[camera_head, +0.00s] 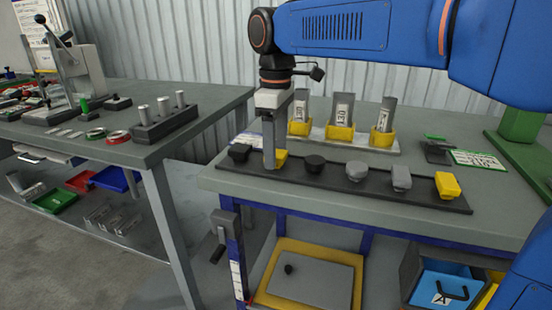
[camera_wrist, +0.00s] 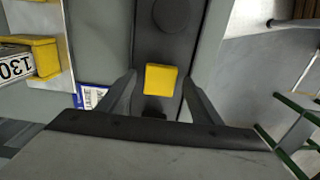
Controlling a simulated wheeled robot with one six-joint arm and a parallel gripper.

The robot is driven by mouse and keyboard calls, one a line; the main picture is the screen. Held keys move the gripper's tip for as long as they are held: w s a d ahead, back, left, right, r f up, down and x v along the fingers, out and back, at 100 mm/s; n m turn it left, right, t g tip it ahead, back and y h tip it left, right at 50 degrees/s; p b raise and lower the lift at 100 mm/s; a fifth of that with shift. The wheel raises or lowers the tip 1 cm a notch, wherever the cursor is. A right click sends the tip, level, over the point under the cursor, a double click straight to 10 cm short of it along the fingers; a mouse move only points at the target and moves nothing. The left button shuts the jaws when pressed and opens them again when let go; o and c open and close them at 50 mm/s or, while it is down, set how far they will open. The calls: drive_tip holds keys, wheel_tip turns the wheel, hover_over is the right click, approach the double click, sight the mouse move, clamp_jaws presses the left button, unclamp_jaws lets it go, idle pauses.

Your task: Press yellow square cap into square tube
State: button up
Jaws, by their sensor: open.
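A yellow square cap (camera_wrist: 161,79) sits on the dark strip (camera_wrist: 168,45), between the fingers of my open gripper (camera_wrist: 160,84) in the wrist view. The fingers stand on either side of it with gaps. In the head view my gripper (camera_head: 270,160) points down at the strip's left part, and a finger hides most of this cap (camera_head: 282,157). Another yellow cap (camera_head: 448,187) is at the strip's right end. Three upright metal tubes, left (camera_head: 301,106), middle (camera_head: 342,108) and right (camera_head: 387,115), stand in yellow holders behind the strip. I cannot tell which are square.
Black and grey caps (camera_head: 357,170) share the strip. A black knob-like cap (camera_head: 239,152) is left of my gripper. A dark device (camera_head: 437,152) and green-edged card (camera_head: 479,160) lie right of the tubes. Another bench (camera_head: 120,152) with tools stands left, across a gap.

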drive_tip(key=shift+c, duration=0.6)
drive_tip(key=c, duration=1)
